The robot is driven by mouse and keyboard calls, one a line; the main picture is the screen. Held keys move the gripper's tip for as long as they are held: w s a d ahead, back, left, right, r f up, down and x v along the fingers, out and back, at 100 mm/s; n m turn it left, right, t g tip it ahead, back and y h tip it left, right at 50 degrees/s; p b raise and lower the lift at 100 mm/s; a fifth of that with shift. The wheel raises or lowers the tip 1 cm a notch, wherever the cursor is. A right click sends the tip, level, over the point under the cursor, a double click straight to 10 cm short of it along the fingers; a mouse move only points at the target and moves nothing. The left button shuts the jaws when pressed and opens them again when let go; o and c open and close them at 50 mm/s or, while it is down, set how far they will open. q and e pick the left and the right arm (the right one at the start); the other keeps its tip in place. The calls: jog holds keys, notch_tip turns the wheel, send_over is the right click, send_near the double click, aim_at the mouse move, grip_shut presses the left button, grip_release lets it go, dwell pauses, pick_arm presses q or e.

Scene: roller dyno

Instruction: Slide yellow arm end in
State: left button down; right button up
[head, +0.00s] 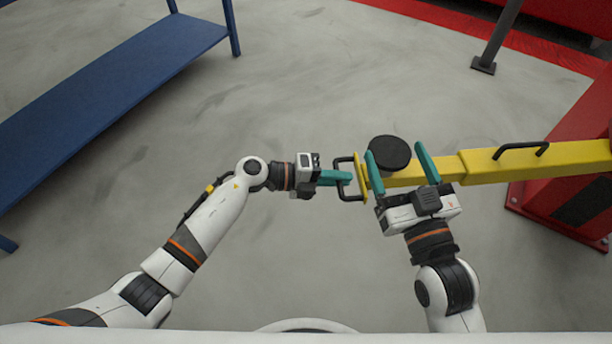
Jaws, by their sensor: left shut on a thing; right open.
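The yellow arm (480,165) runs level from the red lift post at the right edge toward the middle. Its thinner end section comes out of a thicker yellow sleeve (560,160) with a black handle (521,150) on top. A round black pad (388,155) sits on the end section near its tip. A black handle (346,161) is fixed to the yellow end plate. My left gripper (343,178) is shut on this end handle. My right gripper (400,155) is open, its fingers on both sides of the pad; whether they touch it I cannot tell.
A blue bench (110,85) stands at the upper left. The red post base (570,215) is at the right. A dark grey post (496,40) stands on the floor at the upper right. The grey floor between is clear.

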pick_arm(q)
jog(key=x, duration=0.3)
jog(key=shift+d+r, duration=0.1)
jog(key=shift+r, duration=0.2)
pick_arm(e)
jog(key=shift+f+g, duration=0.3)
jog(key=shift+f, duration=0.15)
pick_arm(q)
jog(key=c, duration=1.5)
grip_release()
pick_arm(e)
jog(key=shift+w, duration=0.1)
pick_arm(q)
jog(key=shift+p+v, duration=1.25)
jog(key=shift+v, duration=4.8)
pick_arm(e)
notch_tip(320, 180, down, 9)
jog(key=s+d+g+h, duration=0.2)
jog(key=s+g, duration=0.1)
jog(key=g, duration=0.3)
jog(key=shift+d+r, duration=0.15)
